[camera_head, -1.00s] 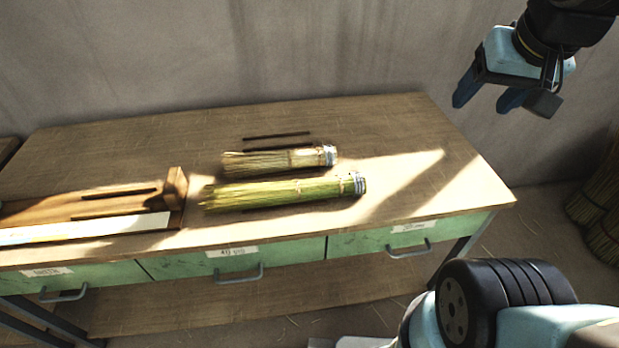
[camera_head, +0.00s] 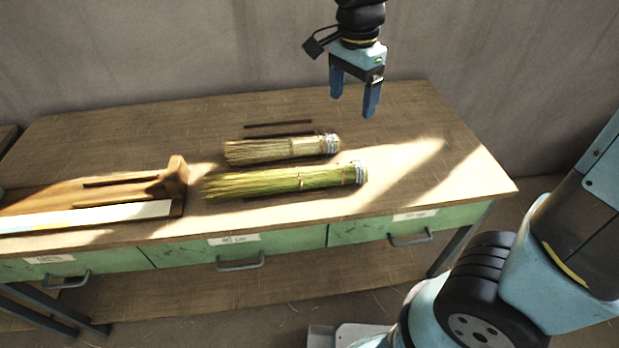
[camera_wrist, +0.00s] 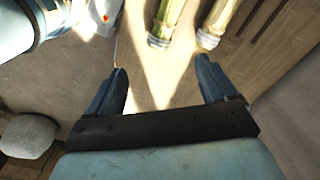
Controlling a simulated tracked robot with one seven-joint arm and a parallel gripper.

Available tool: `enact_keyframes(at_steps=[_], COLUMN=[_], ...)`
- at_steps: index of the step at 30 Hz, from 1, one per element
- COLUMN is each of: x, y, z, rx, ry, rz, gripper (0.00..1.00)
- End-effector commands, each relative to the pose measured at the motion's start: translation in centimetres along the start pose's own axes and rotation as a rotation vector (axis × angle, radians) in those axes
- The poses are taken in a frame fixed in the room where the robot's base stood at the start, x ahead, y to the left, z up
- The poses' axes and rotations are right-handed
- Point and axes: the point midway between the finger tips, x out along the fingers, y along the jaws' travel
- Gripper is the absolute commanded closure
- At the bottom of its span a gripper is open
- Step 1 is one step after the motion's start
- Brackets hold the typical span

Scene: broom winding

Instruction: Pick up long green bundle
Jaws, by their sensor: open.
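The long green bundle (camera_head: 285,182) lies flat on the workbench, its brush end to the left and its bound end with a pale band to the right. Its bound end also shows in the wrist view (camera_wrist: 166,24), ahead of the jaws. My gripper (camera_head: 353,103) is open and empty, pointing down above the back right of the bench, beyond and above the bundle's bound end. In the wrist view my gripper's two blue fingers (camera_wrist: 160,85) stand wide apart with bare bench between them.
A shorter straw-coloured bundle (camera_head: 282,149) lies parallel just behind the green one, with thin dark strips (camera_head: 278,124) behind it. A wooden rack (camera_head: 172,188) stands at the left. The bench top (camera_head: 440,170) is clear at the right. Green drawers line its front.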

Motion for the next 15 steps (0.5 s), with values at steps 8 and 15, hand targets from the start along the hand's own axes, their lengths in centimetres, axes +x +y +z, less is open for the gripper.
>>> enact_keyframes(at_steps=[8,15], x=[4.2,7.3], y=[-4.8,-7.7], z=[5.3,10.1], rx=[0.206,0.382], ry=[0.098,0.238], rz=[0.11,0.138], gripper=[0.15,0.15])
